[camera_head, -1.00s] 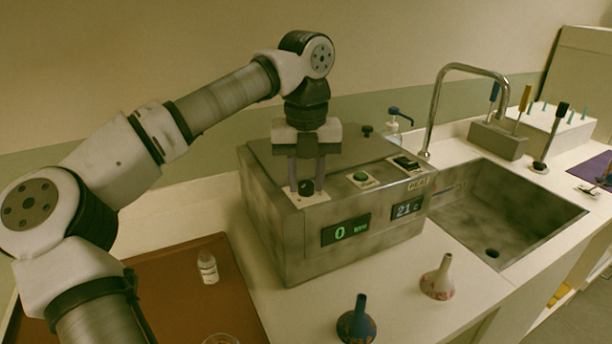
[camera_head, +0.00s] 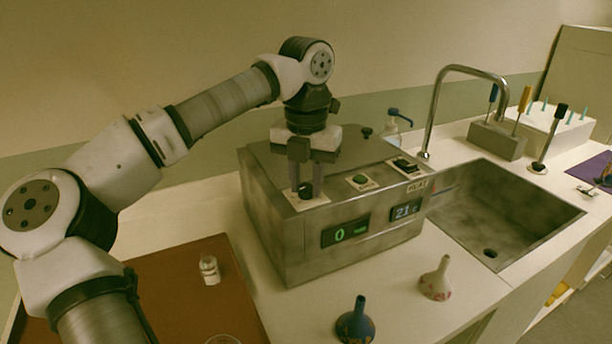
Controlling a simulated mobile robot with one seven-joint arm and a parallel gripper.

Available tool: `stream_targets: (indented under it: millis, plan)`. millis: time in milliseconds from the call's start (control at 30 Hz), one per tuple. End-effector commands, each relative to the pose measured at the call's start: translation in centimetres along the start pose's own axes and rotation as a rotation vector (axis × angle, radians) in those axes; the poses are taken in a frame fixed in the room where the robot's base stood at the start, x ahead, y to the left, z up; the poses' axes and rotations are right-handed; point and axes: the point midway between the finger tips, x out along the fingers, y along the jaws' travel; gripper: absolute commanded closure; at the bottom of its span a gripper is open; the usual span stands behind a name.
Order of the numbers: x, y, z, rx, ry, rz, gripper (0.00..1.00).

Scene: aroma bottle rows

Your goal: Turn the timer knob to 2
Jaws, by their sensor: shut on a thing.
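The timer knob (camera_head: 306,191) is a small black knob on a pale plate at the front left of the metal machine's (camera_head: 290,245) top. My gripper (camera_head: 306,188) points straight down and is shut on this knob, one finger on each side. The knob's pointer and any scale marks are too small to read. A green display (camera_head: 345,231) on the machine's front reads 0. A second display (camera_head: 405,209) beside it reads about 21.
A green button (camera_head: 360,181) and a black switch (camera_head: 405,165) sit right of the knob. A sink (camera_head: 500,215) with a tall faucet is at the right.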

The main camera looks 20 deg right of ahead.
Motion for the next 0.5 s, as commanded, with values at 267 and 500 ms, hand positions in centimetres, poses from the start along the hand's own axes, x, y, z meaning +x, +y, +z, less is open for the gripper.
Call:
stream_targets:
  millis: [267,500]
  plan:
    - [-0.20,0.00,0.05,0.263,-0.003,-0.002,0.96]
    - [-0.21,0.00,0.07,0.491,-0.004,0.000,0.96]
